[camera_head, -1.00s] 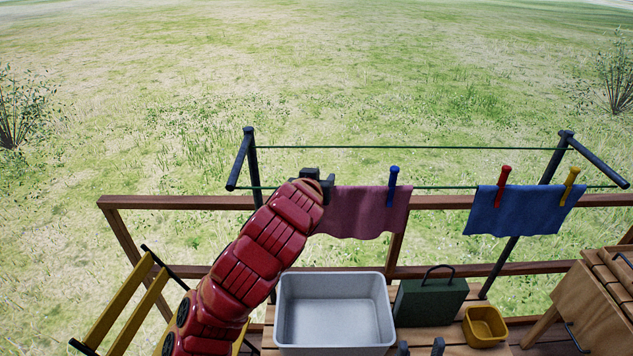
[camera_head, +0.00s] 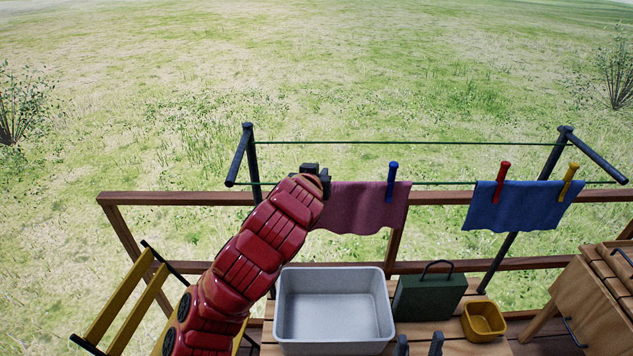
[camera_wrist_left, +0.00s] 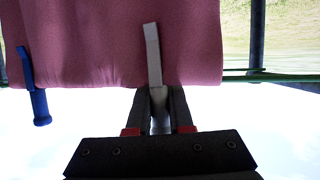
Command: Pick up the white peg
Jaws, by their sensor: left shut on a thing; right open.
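The white peg (camera_wrist_left: 152,52) shows in the left wrist view in front of the pink cloth (camera_wrist_left: 100,45). My left gripper (camera_wrist_left: 160,100) is shut on the peg's end, just past the cloth's edge. Whether the peg still clips the cloth and line I cannot tell. In the head view the left gripper (camera_head: 317,172) is at the pink cloth's top left corner (camera_head: 355,210), and the arm hides the peg. My right gripper (camera_head: 419,345) is open and empty at the bottom edge, with only its fingertips in view.
A blue peg (camera_head: 392,180) holds the pink cloth on the green line (camera_head: 430,183). A blue cloth (camera_head: 515,207) hangs at right with red (camera_head: 501,180) and yellow (camera_head: 568,180) pegs. Below are a grey tub (camera_head: 335,348), a green box (camera_head: 428,298) and a yellow bin (camera_head: 484,322).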

